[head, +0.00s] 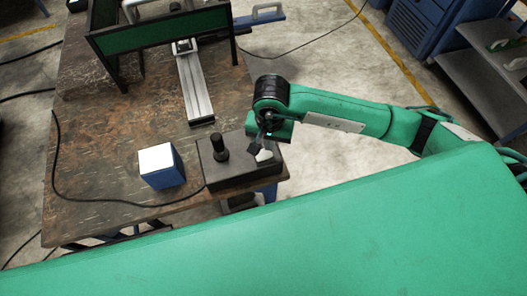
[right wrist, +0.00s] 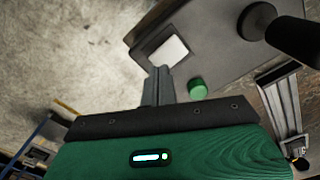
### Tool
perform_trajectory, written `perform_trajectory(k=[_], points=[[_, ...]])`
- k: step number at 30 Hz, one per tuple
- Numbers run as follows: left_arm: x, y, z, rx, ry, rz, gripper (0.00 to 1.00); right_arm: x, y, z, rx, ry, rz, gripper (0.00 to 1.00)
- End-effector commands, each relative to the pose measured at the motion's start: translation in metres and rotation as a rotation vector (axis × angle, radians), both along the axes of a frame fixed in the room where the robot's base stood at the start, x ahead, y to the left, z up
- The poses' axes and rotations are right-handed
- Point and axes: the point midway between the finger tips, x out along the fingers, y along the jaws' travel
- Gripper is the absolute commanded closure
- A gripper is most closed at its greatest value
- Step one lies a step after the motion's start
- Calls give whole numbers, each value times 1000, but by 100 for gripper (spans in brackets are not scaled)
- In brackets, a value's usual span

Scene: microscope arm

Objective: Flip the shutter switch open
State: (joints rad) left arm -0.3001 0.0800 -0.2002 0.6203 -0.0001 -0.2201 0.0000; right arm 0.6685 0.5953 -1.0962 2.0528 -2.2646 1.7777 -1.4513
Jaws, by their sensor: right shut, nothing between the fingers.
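The control box (head: 230,176) is dark grey and sits at the table's near right corner; it also shows in the right wrist view (right wrist: 215,40). A pale, square switch (head: 264,156) is on its right part, and in the right wrist view it is a white plate (right wrist: 172,50) in a dark frame. My right gripper (head: 255,149) is shut and empty, with its fingertips (right wrist: 160,72) at the switch's edge. I cannot tell whether they touch it. A green button (right wrist: 197,88) is beside the fingers. My left gripper is not in view.
A black joystick (head: 219,148) stands on the box, left of the switch. A blue cube with a white top (head: 158,163) is left of the box. A metal rail (head: 194,85) and a dark green-panelled frame (head: 160,32) stand farther back. A black cable crosses the table.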

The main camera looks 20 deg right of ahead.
Motion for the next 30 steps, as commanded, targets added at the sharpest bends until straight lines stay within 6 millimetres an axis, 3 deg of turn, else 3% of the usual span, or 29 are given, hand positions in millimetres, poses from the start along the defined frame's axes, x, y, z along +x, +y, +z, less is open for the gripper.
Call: perform_trajectory(k=[30], points=[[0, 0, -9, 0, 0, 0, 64, 0, 0, -8, 0, 0, 0, 100]])
